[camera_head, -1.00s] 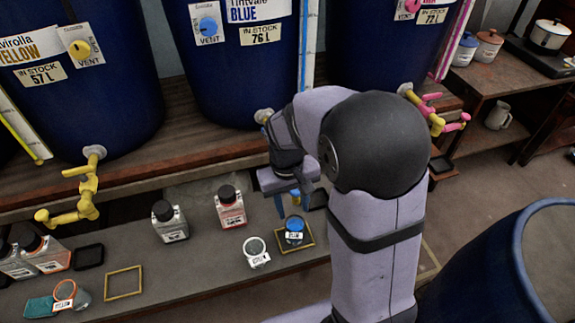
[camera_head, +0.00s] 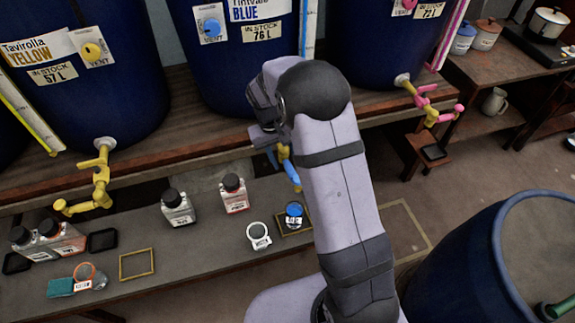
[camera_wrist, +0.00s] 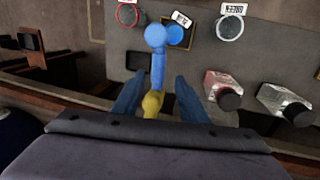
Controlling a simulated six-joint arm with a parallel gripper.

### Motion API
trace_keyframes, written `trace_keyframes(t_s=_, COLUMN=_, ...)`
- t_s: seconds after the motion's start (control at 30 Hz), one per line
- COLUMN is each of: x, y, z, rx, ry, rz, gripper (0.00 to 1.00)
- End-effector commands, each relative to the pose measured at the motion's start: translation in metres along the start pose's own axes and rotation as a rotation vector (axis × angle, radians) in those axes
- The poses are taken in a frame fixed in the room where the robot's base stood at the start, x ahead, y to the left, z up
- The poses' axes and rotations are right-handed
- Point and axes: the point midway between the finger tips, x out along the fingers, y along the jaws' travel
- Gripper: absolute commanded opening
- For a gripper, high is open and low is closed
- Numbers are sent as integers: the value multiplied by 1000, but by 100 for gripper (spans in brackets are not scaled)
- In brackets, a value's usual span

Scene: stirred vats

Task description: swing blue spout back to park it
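The blue spout (camera_head: 290,172) hangs below the middle vat in the head view, partly hidden by my arm. In the wrist view the blue spout (camera_wrist: 158,68) runs out from a yellow tap body (camera_wrist: 152,104) to a round blue end. My gripper (camera_wrist: 158,82) is open, with one blue finger on each side of the spout and gaps visible on both sides. In the head view my gripper (camera_head: 268,146) is mostly hidden behind the wrist. A blue-filled jar (camera_head: 294,213) stands in a yellow frame just in front of the spout's end; it also shows in the wrist view (camera_wrist: 176,35).
The blue vat (camera_head: 225,85) stands on the wooden shelf behind. A yellow spout (camera_head: 98,190) is at left and a pink one (camera_head: 435,110) at right. A pale jar (camera_head: 258,236) and two black-capped bottles (camera_head: 178,208) (camera_head: 234,195) stand on the grey bench.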

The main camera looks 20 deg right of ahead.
Motion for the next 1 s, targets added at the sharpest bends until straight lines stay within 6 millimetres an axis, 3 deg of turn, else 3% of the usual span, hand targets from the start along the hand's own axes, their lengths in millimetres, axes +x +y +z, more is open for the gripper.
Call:
trace_keyframes(t_s=0.33, x=42, y=0, z=1, rx=0, ry=-3, rz=0, gripper=39)
trace_keyframes(t_s=0.77, x=50, y=0, z=1, rx=0, ry=-1, rz=-1, gripper=39)
trace_keyframes(t_s=0.93, x=50, y=0, z=1, rx=0, ry=-1, rz=-1, gripper=0)
trace_keyframes(t_s=1.0, x=50, y=0, z=1, rx=0, ry=-1, rz=-1, gripper=0)
